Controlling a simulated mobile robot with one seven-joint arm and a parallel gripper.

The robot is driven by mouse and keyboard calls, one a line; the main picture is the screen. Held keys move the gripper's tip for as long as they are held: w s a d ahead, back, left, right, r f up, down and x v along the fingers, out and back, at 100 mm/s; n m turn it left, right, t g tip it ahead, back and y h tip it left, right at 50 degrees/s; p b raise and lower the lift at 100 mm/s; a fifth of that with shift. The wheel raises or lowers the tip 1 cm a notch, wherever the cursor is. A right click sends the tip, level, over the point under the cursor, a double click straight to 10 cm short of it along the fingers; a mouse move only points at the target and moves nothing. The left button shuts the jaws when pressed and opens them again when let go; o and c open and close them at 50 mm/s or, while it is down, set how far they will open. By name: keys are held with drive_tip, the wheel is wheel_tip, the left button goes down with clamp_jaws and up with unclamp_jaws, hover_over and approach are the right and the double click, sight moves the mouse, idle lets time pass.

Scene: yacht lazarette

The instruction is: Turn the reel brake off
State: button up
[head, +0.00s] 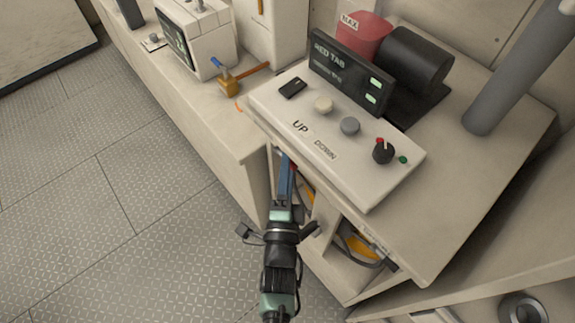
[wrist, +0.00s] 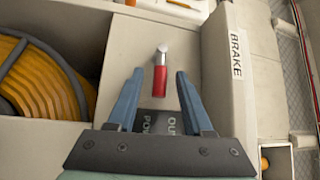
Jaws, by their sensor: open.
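In the wrist view a small red lever (wrist: 160,78) with a pale metal end stands on a beige panel. A white label reading BRAKE (wrist: 236,54) is on the face to its right. My gripper (wrist: 160,74) is open, with one blue finger on each side of the red lever. The fingers look apart from it, though I cannot tell how deep they reach. A dark label, partly hidden, shows between the fingers. In the head view my gripper (head: 287,158) points at the side of the cabinet below the control box, and it mostly hides the lever.
An orange hose reel (wrist: 35,85) sits in a recess left of the lever. Above the cabinet is a white control box (head: 335,125) with UP and DOWN buttons and a black knob (head: 383,151). The floor at left is clear.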

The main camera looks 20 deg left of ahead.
clamp_jaws()
idle(1.4)
